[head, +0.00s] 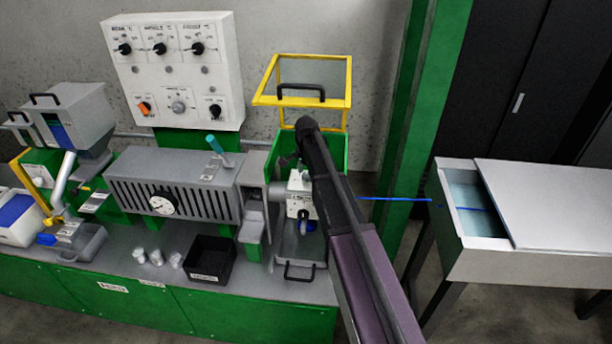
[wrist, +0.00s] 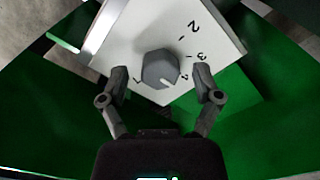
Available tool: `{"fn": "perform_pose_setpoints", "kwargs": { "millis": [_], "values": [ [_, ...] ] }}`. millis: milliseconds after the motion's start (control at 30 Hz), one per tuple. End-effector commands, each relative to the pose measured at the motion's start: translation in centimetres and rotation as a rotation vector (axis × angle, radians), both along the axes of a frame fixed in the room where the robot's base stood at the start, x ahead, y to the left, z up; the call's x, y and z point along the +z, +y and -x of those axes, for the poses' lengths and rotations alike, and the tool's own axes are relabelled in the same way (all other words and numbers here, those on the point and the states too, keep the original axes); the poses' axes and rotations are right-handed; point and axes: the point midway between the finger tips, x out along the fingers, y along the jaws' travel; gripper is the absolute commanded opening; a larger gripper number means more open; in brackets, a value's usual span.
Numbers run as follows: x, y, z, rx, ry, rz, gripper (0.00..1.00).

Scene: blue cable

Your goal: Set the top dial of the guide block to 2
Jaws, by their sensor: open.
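The guide block (head: 298,208) is a small white block on the bench, partly hidden behind my arm in the head view. In the wrist view its white face (wrist: 125,40) fills the upper middle, with printed numbers; a 2 and a 3 are readable at its right. The grey dial (wrist: 158,66) sits on this face, with a white pointer mark at its lower right edge, not on the 2. My gripper (wrist: 162,78) is open, one finger on each side of the dial, with visible gaps. In the head view my arm hides most of the gripper.
A raised yellow-framed guard (head: 350,88) stands behind the block. A grey slotted barrel (head: 165,178) is to the left, a black bin (head: 209,262) in front. A blue cable (head: 395,199) runs right to a trough (head: 448,215). A green post (head: 420,100) stands behind.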

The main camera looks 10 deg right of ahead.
Motion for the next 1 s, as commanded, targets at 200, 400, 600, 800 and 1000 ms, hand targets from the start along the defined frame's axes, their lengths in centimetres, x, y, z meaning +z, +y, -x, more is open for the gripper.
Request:
{"fn": "perform_pose_setpoints", "kwargs": {
  "millis": [200,400,600,800,1000],
  "values": [
    [0.02,-0.02,0.00,0.000,0.000,0.000,0.55],
    [0.01,-0.04,0.00,0.000,0.000,0.000,0.00],
    [0.01,-0.04,0.01,0.003,0.000,0.000,0.00],
    [0.00,-0.05,0.02,0.036,0.001,0.000,0.00],
    [0.00,-0.05,0.03,0.123,0.001,0.000,0.00]
  ]
}}
